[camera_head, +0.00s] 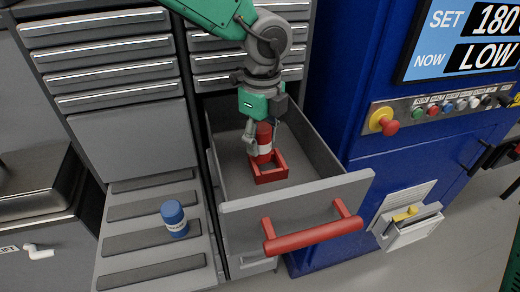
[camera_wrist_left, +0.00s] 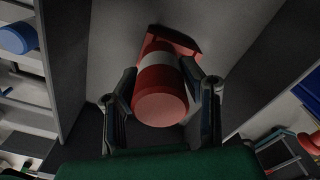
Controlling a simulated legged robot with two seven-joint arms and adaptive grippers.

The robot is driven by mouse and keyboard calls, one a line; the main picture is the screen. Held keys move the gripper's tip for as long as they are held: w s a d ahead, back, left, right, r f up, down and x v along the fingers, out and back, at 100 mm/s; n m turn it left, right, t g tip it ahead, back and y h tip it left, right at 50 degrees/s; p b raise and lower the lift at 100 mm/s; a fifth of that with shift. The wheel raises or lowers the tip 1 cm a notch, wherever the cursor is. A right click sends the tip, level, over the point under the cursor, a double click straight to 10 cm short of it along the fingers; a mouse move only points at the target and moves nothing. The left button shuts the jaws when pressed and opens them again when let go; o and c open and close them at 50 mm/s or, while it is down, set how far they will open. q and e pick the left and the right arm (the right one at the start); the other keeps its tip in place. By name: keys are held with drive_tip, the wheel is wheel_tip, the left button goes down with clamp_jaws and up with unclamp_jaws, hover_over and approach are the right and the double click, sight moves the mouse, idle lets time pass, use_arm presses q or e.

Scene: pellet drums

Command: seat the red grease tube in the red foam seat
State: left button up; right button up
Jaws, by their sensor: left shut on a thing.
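The red grease tube (camera_head: 264,139), with a white band, is between the fingers of my left gripper (camera_head: 259,146), inside the open drawer. In the left wrist view the tube (camera_wrist_left: 160,106) points its round red end at the camera, with the left gripper's fingers (camera_wrist_left: 160,95) closed on both sides of it. The red foam seat (camera_head: 271,174) is a square-edged red frame on the drawer floor, directly below and around the tube's lower end. Part of the seat (camera_wrist_left: 172,38) shows beyond the tube in the wrist view. Whether the tube touches the seat's bottom is hidden. My right gripper is not in view.
The grey drawer (camera_head: 325,190) is pulled out, with walls close around my gripper and a red handle (camera_head: 312,232) in front. A blue tube (camera_head: 174,218) stands on the ribbed grey shelf to the left. A blue machine (camera_head: 350,100) stands at the right.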

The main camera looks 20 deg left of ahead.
sight(264, 152)
use_arm(q)
drive_tip(key=d+f, duration=0.2)
drive_tip(key=shift+s+d+f, duration=0.35)
drive_tip(key=shift+f, duration=0.05)
clamp_jaws()
drive_tip(key=shift+w+d, duration=0.1)
drive_tip(key=o, duration=0.8)
unclamp_jaws()
drive_tip(key=o, duration=0.4)
drive_tip(key=shift+w+a, duration=0.15)
drive_tip(key=shift+a, duration=0.3)
drive_tip(key=shift+w+a+f, duration=0.1)
drive_tip(key=shift+a, duration=0.6)
drive_tip(key=r, duration=1.1)
drive_tip(key=shift+d+r, duration=0.3)
drive_tip(key=shift+d, duration=0.05)
drive_tip(key=shift+a+r, duration=0.25)
drive_tip(key=shift+d, duration=0.1)
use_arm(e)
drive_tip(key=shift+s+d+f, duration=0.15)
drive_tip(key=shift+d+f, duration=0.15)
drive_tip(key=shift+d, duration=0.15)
